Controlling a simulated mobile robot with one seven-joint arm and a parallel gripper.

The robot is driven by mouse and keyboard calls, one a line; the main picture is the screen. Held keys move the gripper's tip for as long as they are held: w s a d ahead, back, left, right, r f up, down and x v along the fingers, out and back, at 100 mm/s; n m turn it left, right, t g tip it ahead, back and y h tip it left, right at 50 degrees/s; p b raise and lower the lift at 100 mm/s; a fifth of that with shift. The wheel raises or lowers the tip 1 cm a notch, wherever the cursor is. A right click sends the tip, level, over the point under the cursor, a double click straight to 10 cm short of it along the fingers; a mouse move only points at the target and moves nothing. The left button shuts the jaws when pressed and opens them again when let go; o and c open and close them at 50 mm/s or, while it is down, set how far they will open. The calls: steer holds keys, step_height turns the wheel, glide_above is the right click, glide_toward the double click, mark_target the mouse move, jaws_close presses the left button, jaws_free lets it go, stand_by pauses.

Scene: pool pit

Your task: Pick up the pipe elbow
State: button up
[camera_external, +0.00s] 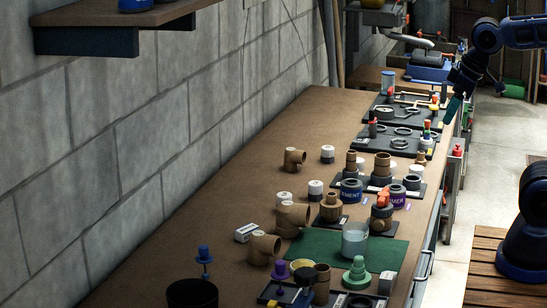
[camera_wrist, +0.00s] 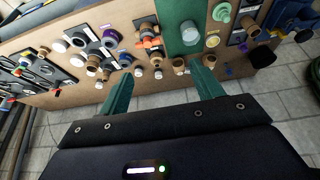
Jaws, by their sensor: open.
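Several brown pipe elbows stand on the brown bench. In the external view one elbow (camera_external: 293,160) is near mid-bench, a larger elbow (camera_external: 291,218) is closer to the camera, and another elbow (camera_external: 262,248) is beside the green mat. I cannot tell which one the task names. In the wrist view small brown fittings line the bench edge, one of them (camera_wrist: 179,66) between the fingertips in the picture. My gripper (camera_external: 455,108) has green fingers, spread apart and empty in the wrist view (camera_wrist: 162,82). It is over the bench's right edge, well apart from the elbows.
The bench (camera_external: 235,190) runs along a grey block wall. A green mat (camera_external: 320,250) holds a clear jar (camera_external: 355,239). A shelf (camera_external: 110,22) overhangs at upper left. Bare bench lies along the wall.

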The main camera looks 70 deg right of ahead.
steer(key=w+d+r, duration=0.1)
steer(key=w+d, duration=0.1)
steer(key=w, duration=0.5)
steer(key=w+d+r, duration=0.1)
steer(key=w+d, duration=0.2)
steer(key=w, duration=0.5)
steer(key=m+h, duration=0.1)
steer(key=m, duration=0.2)
glide_above(290, 158)
steer(key=s+d, duration=0.1)
steer(key=s, duration=0.2)
step_height(290, 158, down, 25)
steer(key=shift+f, duration=0.1)
steer(key=shift+w+d+f, duration=0.15)
steer(key=shift+d+f, duration=0.1)
steer(key=shift+f, duration=0.15)
steer(key=x, duration=0.5)
steer(key=shift+f, duration=0.2)
steer(key=shift+s+a+x, duration=0.15)
steer(key=shift+x, duration=1.1)
steer(key=shift+s+a+x, duration=0.1)
steer(key=shift+s+x, duration=0.05)
steer(key=shift+x, duration=1.05)
steer(key=shift+f, duration=0.15)
steer(key=c, duration=1.2)
